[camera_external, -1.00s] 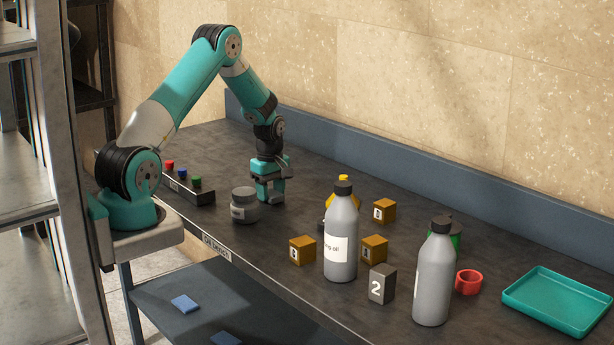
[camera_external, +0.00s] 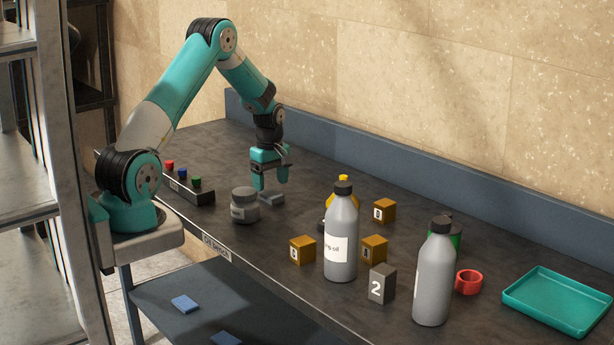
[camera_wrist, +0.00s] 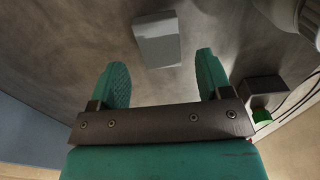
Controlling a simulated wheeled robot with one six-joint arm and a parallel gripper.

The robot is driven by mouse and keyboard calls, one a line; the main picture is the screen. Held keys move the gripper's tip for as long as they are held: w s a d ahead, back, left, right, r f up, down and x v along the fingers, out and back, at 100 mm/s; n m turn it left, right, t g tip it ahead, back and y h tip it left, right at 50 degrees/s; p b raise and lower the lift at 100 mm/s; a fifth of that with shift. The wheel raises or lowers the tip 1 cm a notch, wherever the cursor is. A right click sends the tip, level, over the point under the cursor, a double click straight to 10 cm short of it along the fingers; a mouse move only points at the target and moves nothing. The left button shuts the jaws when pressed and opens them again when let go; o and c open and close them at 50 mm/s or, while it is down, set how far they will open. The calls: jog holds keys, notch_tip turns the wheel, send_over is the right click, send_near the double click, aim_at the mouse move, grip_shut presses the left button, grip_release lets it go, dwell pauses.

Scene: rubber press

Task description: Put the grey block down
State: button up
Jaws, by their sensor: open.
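The grey block (camera_external: 271,198) lies flat on the dark bench, just below my gripper, between the grey jar and the yellow-capped item. My gripper (camera_external: 270,186) is open and sits above the block, with its fingers apart. In the wrist view the grey block (camera_wrist: 158,42) rests on the bench surface between and beyond the two teal fingertips (camera_wrist: 163,68), touching neither as far as I can see.
A grey jar (camera_external: 244,207) stands close to the left, and a rack with coloured buttons (camera_external: 188,188) is further left. Bottles (camera_external: 341,240), orange cubes (camera_external: 303,250), a dark block marked 2 (camera_external: 382,284), a red cup (camera_external: 468,282) and a teal tray (camera_external: 556,303) stand to the right.

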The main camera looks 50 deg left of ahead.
aim_at(270, 194)
notch_tip(270, 194, up, 9)
jog(key=b, duration=0.1)
jog(key=s+r+m+y, duration=0.1)
jog(key=s+r+m, duration=0.2)
jog(key=s, duration=0.6)
jog(key=s+r+m+y, duration=0.1)
jog(key=s+r+m, duration=0.2)
jog(key=s, duration=0.7)
jog(key=s+r+m+y, duration=0.2)
jog(key=s+m, duration=0.3)
jog(key=s, duration=0.5)
jog(key=shift+v, duration=0.8)
jog(key=shift+d, duration=0.1)
